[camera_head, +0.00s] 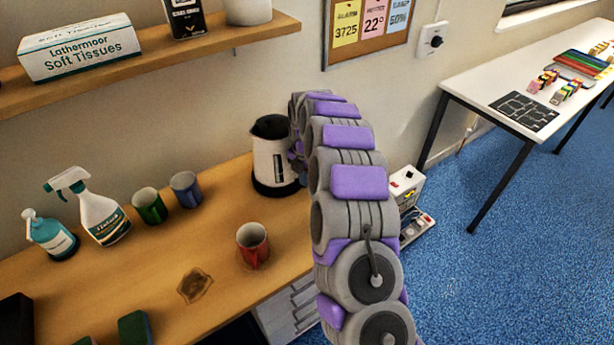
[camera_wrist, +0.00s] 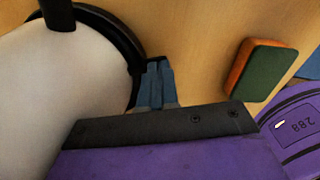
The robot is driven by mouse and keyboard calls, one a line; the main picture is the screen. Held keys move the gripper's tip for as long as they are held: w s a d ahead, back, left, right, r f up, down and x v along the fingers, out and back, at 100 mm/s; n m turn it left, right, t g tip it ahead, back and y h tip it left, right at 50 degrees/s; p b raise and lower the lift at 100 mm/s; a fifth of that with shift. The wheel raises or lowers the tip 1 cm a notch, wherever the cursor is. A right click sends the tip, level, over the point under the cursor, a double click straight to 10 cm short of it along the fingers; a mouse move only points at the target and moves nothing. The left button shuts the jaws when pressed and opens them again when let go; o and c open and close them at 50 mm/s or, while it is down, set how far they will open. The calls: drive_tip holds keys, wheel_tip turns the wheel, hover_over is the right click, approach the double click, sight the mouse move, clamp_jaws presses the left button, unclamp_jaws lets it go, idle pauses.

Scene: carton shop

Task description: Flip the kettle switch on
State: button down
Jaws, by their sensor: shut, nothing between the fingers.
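The kettle (camera_head: 268,160), white with a black lid and dark base, stands upright at the right end of the wooden counter (camera_head: 215,250). In the wrist view its white body (camera_wrist: 50,95) fills the left side, with a curved black rim around it. My gripper (camera_wrist: 155,82) shows there as blue-grey fingers, closed together and empty, right beside that black rim. I cannot tell whether they touch it. In the head view my arm curves up to the kettle's right side, and the gripper is hidden. I cannot make out the kettle switch in either view.
A red mug (camera_head: 252,245), green mug (camera_head: 149,206) and blue mug (camera_head: 186,189) stand left of the kettle. Spray bottle (camera_head: 100,212) and soap bottle (camera_head: 50,236) are farther left. A shelf (camera_head: 150,62) hangs above.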

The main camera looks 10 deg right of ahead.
drive_tip(key=shift+s+a+f, duration=0.1)
drive_tip(key=shift+a+f, duration=0.05)
drive_tip(key=shift+a, duration=0.1)
drive_tip(key=shift+f, duration=0.15)
drive_tip(key=shift+d, duration=0.55)
drive_tip(key=shift+a+r+p, duration=0.3)
drive_tip(key=shift+a+r, duration=0.1)
drive_tip(key=shift+r, duration=0.45)
drive_tip(key=shift+d, duration=0.2)
